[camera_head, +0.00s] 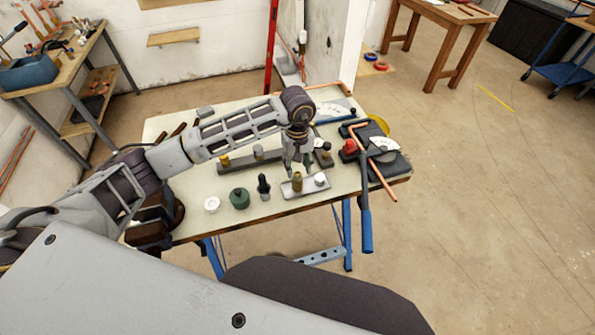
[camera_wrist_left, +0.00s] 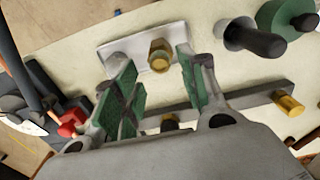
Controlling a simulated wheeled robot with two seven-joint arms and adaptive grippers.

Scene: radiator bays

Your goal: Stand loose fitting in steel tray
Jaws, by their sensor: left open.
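The steel tray (camera_head: 308,188) is a flat light plate near the table's front edge; it also shows in the left wrist view (camera_wrist_left: 111,47). A brass fitting (camera_head: 297,183) stands upright on it, also seen in the left wrist view (camera_wrist_left: 160,57). A pale grey round piece (camera_head: 320,179) stands beside it on the tray. My left gripper (camera_head: 296,169) points down just above the brass fitting. In the left wrist view its green-padded fingers (camera_wrist_left: 157,70) are apart, with nothing gripped between them. I cannot tell whether they touch the fitting. My right gripper is out of view.
Left of the tray stand a black-topped piece (camera_head: 263,186), a green knob-like piece (camera_head: 239,198) and a white ring (camera_head: 211,204). A dark bar (camera_head: 238,164) with brass fittings lies behind. A bender with a blue-handled lever (camera_head: 366,225) and copper pipe crowds the table's right side.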

